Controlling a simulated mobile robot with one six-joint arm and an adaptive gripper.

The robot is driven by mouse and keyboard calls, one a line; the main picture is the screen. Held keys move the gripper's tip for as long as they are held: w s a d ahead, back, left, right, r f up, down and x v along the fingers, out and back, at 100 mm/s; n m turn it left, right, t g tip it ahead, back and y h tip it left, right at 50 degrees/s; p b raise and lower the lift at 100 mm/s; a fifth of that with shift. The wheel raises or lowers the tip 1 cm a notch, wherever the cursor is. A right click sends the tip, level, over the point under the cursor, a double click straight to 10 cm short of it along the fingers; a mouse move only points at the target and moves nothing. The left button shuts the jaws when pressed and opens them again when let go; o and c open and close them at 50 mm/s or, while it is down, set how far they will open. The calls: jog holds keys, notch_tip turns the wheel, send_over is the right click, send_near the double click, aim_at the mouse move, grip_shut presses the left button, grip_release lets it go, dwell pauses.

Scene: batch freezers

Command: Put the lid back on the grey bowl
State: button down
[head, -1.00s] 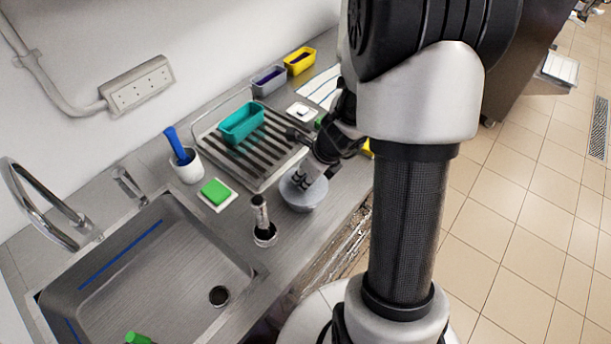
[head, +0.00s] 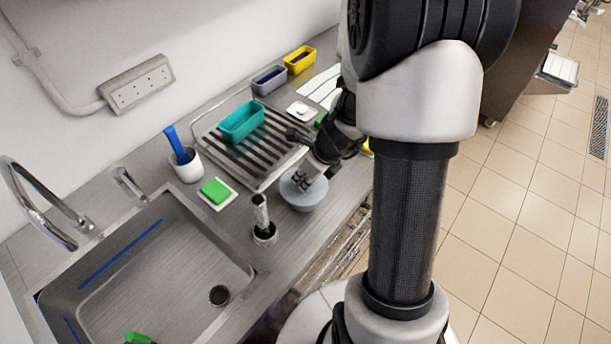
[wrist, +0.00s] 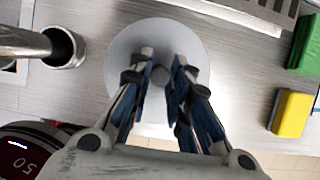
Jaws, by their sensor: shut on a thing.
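The grey bowl (head: 306,207) stands on the steel counter beside the drainer, near the front edge. The round grey lid (head: 290,188) is over the bowl's mouth and hides its inside. In the wrist view the lid (wrist: 128,50) is a flat disc with a small knob. My gripper (head: 305,180) comes down from above with its fingers shut on the knob; in the wrist view the gripper (wrist: 166,65) is near the disc's middle. I cannot tell whether the lid rests fully on the rim.
Behind are a green sponge (head: 216,190), a white cup (head: 187,168) with a blue tool, and a teal tub (head: 241,121) on the drainer. The sink (head: 150,265) is at left.

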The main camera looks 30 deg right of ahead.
jog(key=c, duration=1.4)
grip_release()
jog(key=shift+o, duration=0.5)
jog(key=o, duration=0.4)
jog(key=shift+c, duration=0.2)
jog(key=shift+r+p, duration=3.55)
